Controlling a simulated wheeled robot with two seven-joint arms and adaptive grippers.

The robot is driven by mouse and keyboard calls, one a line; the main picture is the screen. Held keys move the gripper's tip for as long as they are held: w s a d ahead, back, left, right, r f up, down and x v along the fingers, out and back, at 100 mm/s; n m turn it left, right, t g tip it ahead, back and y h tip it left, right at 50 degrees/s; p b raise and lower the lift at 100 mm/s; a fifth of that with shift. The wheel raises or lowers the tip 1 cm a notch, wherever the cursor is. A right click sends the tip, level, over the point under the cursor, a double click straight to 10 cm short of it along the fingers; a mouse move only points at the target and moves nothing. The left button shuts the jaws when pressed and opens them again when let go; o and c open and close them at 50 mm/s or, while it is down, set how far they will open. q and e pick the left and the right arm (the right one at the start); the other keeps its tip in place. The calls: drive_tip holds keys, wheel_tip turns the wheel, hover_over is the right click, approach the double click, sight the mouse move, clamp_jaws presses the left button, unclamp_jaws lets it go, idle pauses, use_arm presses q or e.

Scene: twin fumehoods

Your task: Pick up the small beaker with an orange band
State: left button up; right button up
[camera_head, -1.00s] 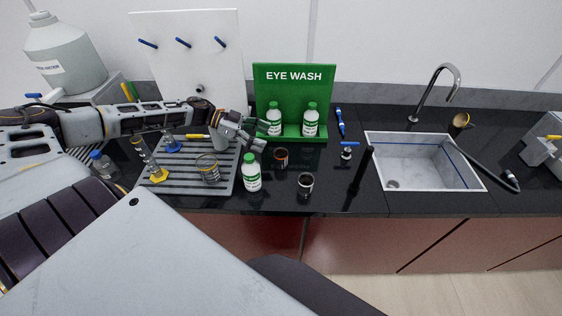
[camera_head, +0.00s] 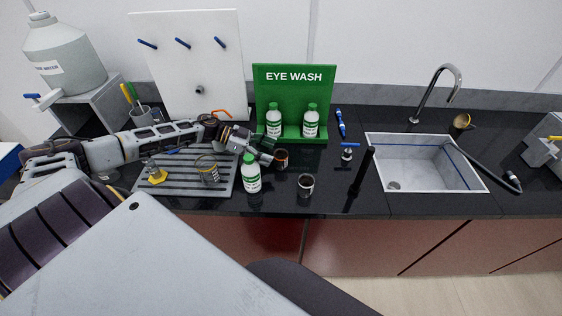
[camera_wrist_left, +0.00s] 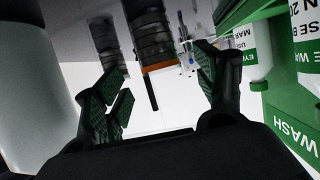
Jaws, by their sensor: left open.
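The small beaker with an orange band (camera_head: 282,158) stands upright on the black counter, in front of the green eye wash stand. In the left wrist view the dark beaker (camera_wrist_left: 153,38) and its orange band show in the gap between my fingers. My left gripper (camera_head: 268,150) is open, just left of the beaker, and its fingers also show spread in the wrist view (camera_wrist_left: 163,85). I cannot tell whether a finger touches the beaker. A second small dark beaker (camera_head: 306,186), without visible orange, stands nearer the front edge. My right gripper is not in view.
An eye wash bottle (camera_head: 251,176) stands close in front of my left gripper. The green eye wash stand (camera_head: 292,84) with two bottles is behind it. A ribbed drying mat (camera_head: 213,186) with glassware lies left, and a sink (camera_head: 415,165) is right.

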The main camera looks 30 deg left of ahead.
sight(281, 155)
use_arm(q)
drive_tip(key=shift+w+d, duration=0.1)
drive_tip(key=shift+d, duration=0.1)
idle(0.3)
drive_tip(key=shift+x, duration=2.45)
drive_tip(key=shift+f, duration=0.1)
drive_tip(key=shift+c, duration=0.4)
drive_tip(key=c, duration=1.1)
drive_tip(key=shift+a, duration=0.1)
drive_tip(key=shift+r, duration=5.05)
